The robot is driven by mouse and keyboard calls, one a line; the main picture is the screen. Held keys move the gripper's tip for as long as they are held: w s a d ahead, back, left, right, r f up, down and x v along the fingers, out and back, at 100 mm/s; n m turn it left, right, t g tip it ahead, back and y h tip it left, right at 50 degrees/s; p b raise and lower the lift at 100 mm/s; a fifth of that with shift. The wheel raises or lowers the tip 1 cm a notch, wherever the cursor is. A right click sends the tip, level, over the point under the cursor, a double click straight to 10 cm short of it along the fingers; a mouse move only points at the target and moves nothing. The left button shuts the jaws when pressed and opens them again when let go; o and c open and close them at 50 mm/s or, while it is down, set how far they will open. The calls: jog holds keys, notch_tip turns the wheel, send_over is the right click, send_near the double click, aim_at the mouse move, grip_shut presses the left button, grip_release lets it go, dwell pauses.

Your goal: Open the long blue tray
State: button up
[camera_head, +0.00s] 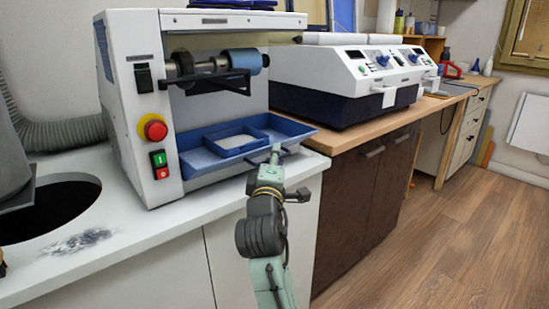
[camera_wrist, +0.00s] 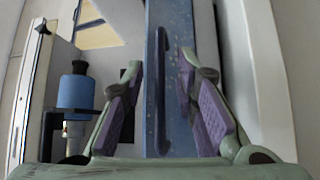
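The long blue tray (camera_head: 195,165) sits low in the front of the white machine, below its roller. In the wrist view its blue front (camera_wrist: 177,50) runs up the middle of the picture, with a dark blue bar-like handle (camera_wrist: 161,95) on it. My gripper (camera_head: 276,152) is at the right part of the tray's front in the head view. In the wrist view my gripper (camera_wrist: 164,102) is open, its purple pads on either side of the handle, with visible gaps. Whether a fingertip touches the tray cannot be told.
The white machine (camera_head: 130,60) has a red knob (camera_head: 155,130), green and red switches (camera_head: 159,165) and a blue roller (camera_head: 243,60). A second white and dark blue machine (camera_head: 335,85) stands to the right. The wooden floor (camera_head: 450,240) at right is clear.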

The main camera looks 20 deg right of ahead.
grip_shut()
dwell(0.8)
